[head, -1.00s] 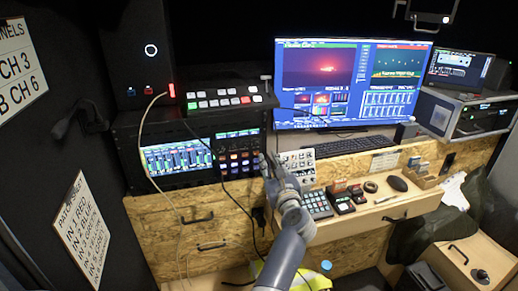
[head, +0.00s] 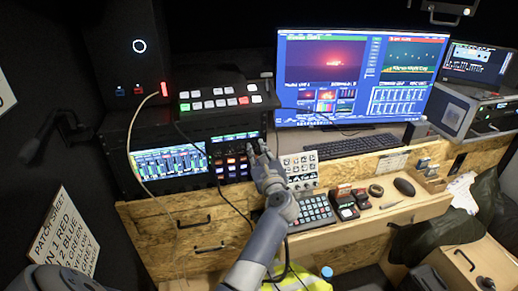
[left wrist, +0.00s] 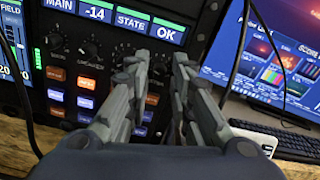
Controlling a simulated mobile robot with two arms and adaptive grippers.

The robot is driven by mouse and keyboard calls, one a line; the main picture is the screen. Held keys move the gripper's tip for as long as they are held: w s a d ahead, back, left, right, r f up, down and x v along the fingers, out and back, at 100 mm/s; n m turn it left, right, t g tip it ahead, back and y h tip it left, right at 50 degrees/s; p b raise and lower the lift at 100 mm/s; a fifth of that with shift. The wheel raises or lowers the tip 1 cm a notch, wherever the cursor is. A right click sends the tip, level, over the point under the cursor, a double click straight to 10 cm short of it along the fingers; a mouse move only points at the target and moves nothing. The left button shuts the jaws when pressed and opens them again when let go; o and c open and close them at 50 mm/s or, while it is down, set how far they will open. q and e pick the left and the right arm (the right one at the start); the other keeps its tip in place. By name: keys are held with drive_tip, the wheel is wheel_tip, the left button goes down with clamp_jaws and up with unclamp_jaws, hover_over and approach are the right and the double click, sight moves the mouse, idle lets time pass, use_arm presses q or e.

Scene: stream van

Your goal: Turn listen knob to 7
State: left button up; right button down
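A dark control panel (left wrist: 75,25) fills the left of the left wrist view, with lit readouts "MAIN", "-14", "STATE" and "OK". Below the readouts is a row of black knobs (left wrist: 90,47); their small labels are too blurred to tell which is the listen knob. My left gripper (left wrist: 160,62) has its two fingers apart, pointing at the right part of this row. The fingers partly hide that part, and I see no clear contact with a knob. In the head view the left gripper (head: 259,148) is at the panel's right edge (head: 238,137). My right gripper is not in view.
Lit orange, white and blue buttons (left wrist: 88,84) sit below the knobs. A button switcher (head: 225,98) stands on top of the rack. A monitor (head: 360,75), keyboard (head: 350,146) and white button box (head: 300,168) are to the right. Loose cables (head: 131,145) hang down in front.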

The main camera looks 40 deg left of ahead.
use_arm(q)
drive_tip(key=shift+s, duration=0.1)
drive_tip(key=shift+c, duration=0.2)
clamp_jaws()
drive_tip(key=shift+r+m+p, duration=0.1)
drive_tip(key=shift+m+p, duration=0.2)
drive_tip(key=shift+m, duration=0.1)
drive_tip(key=m+p, duration=0.2)
drive_tip(key=m, duration=0.2)
drive_tip(key=shift+m+p, duration=0.7)
drive_tip(key=shift+m, duration=0.4)
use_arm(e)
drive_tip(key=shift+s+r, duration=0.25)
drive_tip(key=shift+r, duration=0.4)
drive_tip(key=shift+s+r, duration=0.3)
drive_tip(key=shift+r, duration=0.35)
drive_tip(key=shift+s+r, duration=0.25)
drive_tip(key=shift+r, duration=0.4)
